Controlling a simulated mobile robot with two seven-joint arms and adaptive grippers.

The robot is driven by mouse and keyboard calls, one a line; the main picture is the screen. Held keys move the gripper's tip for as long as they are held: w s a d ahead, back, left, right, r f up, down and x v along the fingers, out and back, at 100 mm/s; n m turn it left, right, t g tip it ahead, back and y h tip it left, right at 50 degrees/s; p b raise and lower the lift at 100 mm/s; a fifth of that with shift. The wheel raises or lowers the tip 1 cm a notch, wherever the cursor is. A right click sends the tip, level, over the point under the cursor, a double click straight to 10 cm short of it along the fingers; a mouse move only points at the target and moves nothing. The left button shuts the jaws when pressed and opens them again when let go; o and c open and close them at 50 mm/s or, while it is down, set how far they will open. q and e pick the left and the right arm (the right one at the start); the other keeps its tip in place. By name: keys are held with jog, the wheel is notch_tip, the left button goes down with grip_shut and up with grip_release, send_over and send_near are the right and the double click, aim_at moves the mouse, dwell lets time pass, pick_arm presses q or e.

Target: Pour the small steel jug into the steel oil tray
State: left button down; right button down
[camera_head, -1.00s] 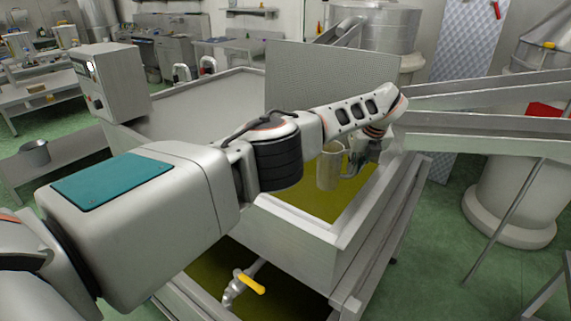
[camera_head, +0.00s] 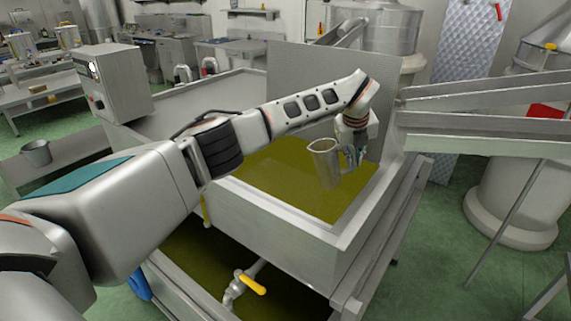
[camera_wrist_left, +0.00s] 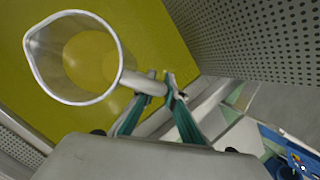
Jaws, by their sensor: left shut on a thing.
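The small steel jug (camera_head: 328,168) hangs above the right part of the steel oil tray (camera_head: 275,236), tilted a little with its mouth leaning left. In the left wrist view the jug (camera_wrist_left: 35,62) shows its round mouth and spout, with yellow liquid inside. My left gripper (camera_head: 354,156) is shut on the jug's handle, to the right of its body; in the wrist view its teal fingers (camera_wrist_left: 158,92) close around the handle. Olive-yellow oil fills the tray's visible floor. No stream shows from the spout. My right gripper is not in view.
A perforated steel panel (camera_head: 300,95) stands behind the tray. Steel chutes (camera_head: 480,100) come in from the right, close to my wrist. A yellow-handled valve (camera_head: 250,284) sits below the tray's front. A grey bucket (camera_head: 36,153) stands on a bench at left.

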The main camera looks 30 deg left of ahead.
aim_at(349, 147)
pick_arm(q)
jog(key=shift+s+a+r+t+h, duration=0.1)
jog(key=shift+a+r+t+h, duration=0.1)
jog(key=shift+a+r+h, duration=0.25)
jog(key=shift+s+a+r+t+h, duration=0.1)
jog(key=shift+s+r+t+h, duration=0.1)
jog(key=shift+r, duration=0.3)
jog(key=shift+s+a+r+t+h, duration=0.1)
jog(key=shift+a+r+t+h, duration=0.1)
jog(key=shift+a+r+h, duration=0.25)
jog(key=shift+s+a+r+n+t+h, duration=0.2)
jog(key=shift+a+r+h, duration=0.2)
jog(key=shift+r, duration=0.2)
jog(key=shift+s+a+r+n+t+h, duration=0.1)
jog(key=shift+a+r+n+t+h, duration=0.1)
jog(key=shift+a+r+h, duration=0.25)
jog(key=shift+s+r+h, duration=0.1)
jog(key=shift+r+h, duration=0.15)
jog(key=shift+r, duration=0.25)
jog(key=shift+s+a+r+t, duration=0.1)
jog(key=shift+a+r+t, duration=0.2)
jog(key=shift+r, duration=0.15)
jog(key=shift+a+r+h, duration=0.1)
jog(key=shift+r+h, duration=0.3)
jog(key=shift+h, duration=0.1)
jog(key=shift+s+a+r+n+t, duration=0.1)
jog(key=shift+a+r+n+t, duration=0.1)
jog(key=shift+n+t, duration=0.1)
jog(key=shift+r+h, duration=0.15)
jog(key=shift+h, duration=0.15)
